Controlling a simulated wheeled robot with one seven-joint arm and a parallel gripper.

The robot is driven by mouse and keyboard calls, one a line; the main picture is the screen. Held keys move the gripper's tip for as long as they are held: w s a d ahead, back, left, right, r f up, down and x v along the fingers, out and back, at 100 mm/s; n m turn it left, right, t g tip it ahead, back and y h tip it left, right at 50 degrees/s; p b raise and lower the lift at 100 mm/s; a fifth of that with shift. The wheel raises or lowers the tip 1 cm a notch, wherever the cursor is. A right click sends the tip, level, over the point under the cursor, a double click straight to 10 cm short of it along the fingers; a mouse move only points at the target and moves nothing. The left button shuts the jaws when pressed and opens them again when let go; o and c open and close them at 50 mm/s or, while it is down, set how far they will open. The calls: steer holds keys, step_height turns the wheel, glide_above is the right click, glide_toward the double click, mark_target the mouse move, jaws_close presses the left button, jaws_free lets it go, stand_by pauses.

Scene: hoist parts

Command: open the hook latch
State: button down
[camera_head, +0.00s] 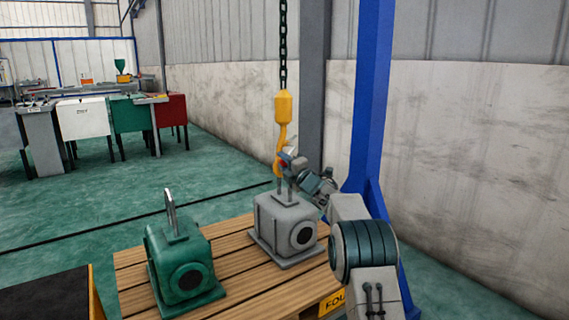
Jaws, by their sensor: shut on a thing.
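The yellow hook (282,108) hangs upright from a dark chain, above the grey motor-like part (285,220). My gripper (285,163) reaches in from the right and is shut at the hook's lower, open side, where the latch sits. A small red spot shows there. The latch itself is mostly hidden by the gripper and too small to make out clearly. The hook's lower end is just above or at the lifting loop on top of the grey part; I cannot tell whether they are linked.
The grey part and a green part (184,268) with an upright metal loop stand on a wooden pallet (235,260). A blue post (373,100) rises close behind my arm. A dark platform (48,295) is at lower left. Benches stand far back left; open green floor lies between.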

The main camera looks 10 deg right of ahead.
steer(key=c, duration=1.1)
jaws_free()
steer(key=shift+c, duration=0.2)
steer(key=shift+d, duration=0.1)
steer(key=p+v, duration=0.1)
steer(key=v, duration=1.2)
steer(key=shift+s+d+f+p, duration=0.15)
steer(key=shift+s+f+p, duration=0.05)
steer(key=shift+s+p, duration=0.15)
